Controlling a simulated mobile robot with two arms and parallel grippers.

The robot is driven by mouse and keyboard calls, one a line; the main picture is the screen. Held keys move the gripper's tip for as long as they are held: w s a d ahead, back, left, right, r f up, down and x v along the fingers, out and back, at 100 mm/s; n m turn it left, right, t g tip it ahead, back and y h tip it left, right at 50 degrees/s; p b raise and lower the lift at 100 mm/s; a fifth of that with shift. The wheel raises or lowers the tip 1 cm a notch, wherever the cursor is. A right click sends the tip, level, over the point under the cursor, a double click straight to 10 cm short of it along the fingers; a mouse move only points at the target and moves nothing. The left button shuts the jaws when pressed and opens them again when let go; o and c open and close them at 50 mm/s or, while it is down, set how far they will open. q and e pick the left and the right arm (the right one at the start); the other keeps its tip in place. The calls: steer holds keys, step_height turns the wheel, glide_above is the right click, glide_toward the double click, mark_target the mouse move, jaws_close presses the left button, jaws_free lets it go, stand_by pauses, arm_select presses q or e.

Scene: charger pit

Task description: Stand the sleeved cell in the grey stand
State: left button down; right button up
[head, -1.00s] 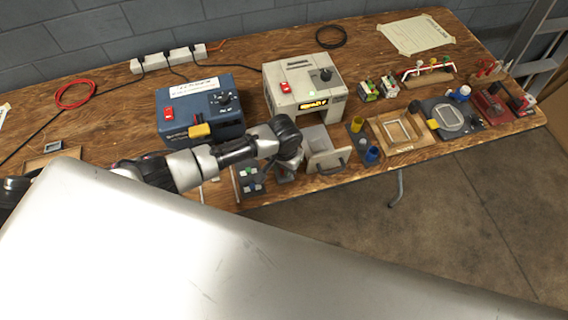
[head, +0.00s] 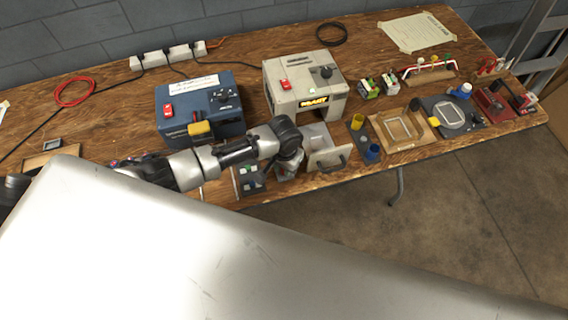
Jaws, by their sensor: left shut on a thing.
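My left gripper (head: 286,174) points down at the front of the bench, between a dark tray and a pale open box. It is shut, but its fingertips and what they hold are too small and hidden to make out. I cannot pick out the sleeved cell for sure. A dark grey stand (head: 358,139) right of the pale box bears a yellow cup (head: 357,121) at the back and a blue cup (head: 373,151) at the front. I cannot tell surely whether this is the grey stand. My right gripper is not in view.
The dark tray (head: 248,186) with small coloured pieces lies left of the gripper. The pale box (head: 328,160) with a handle stands close on its right. A blue machine (head: 203,108) and a beige machine (head: 305,85) stand behind. A wooden frame tray (head: 403,128) lies right.

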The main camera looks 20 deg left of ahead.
arm_select(q)
steer(key=shift+f, duration=0.4)
stand_by(0.7)
steer(key=c, duration=0.9)
jaws_free()
steer(key=shift+r, duration=0.1)
step_height(320, 180, up, 7)
steer(key=p, duration=0.8)
